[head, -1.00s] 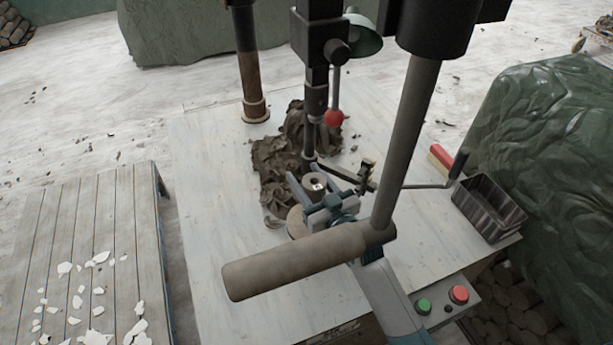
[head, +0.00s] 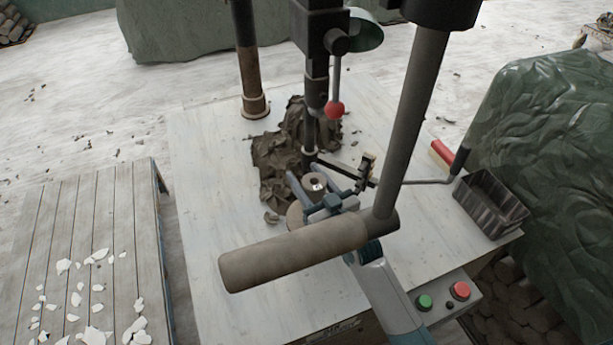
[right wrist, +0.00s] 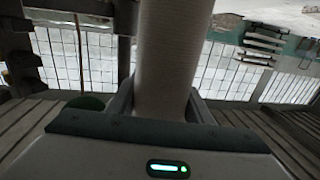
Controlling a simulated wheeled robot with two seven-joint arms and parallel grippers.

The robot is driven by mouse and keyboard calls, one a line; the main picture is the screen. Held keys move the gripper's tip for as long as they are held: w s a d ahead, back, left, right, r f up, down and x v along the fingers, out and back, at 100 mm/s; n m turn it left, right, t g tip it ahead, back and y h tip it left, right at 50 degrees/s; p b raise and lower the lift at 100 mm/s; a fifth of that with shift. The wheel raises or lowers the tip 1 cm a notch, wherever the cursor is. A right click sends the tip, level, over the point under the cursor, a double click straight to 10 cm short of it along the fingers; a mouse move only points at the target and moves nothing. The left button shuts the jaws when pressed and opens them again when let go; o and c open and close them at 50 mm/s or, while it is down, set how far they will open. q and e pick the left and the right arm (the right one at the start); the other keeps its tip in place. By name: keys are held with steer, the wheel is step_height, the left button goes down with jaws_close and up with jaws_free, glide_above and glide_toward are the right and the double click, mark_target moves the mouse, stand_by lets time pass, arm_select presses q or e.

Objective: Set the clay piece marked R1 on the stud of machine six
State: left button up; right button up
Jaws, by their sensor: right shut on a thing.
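The clay piece (head: 316,182) is a short grey-brown cylinder with a hole in its top and a small white mark, too small to read. My right gripper (head: 318,188) is shut on it, a finger at each side; it stands roughly upright. In the right wrist view the piece (right wrist: 165,60) fills the gap between the fingers. A pale round disc (head: 296,214) shows partly behind the gripper. The machine's dark vertical spindle (head: 309,135) stands just behind the piece. I cannot pick out the stud or a machine number. My left gripper is not in view.
Dark clay trimmings (head: 275,165) heap around the spindle. A thick beige bar (head: 290,256) on a grey post (head: 412,120) crosses the foreground. A red-knobbed lever (head: 334,109), a brush (head: 442,153) and a dark bin (head: 490,203) are nearby. The table's left side is clear.

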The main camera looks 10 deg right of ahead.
steer(key=shift+f, duration=0.35)
steer(key=o, duration=1.6)
steer(key=shift+f, duration=0.1)
steer(key=shift+s+b, duration=0.15)
steer(key=shift+b, duration=0.15)
steer(key=b+v, duration=0.5)
steer(key=v, duration=1.2)
steer(key=shift+d+r, duration=0.1)
steer(key=shift+r, duration=0.1)
steer(key=shift+s+f, duration=0.1)
steer(key=shift+s, duration=0.05)
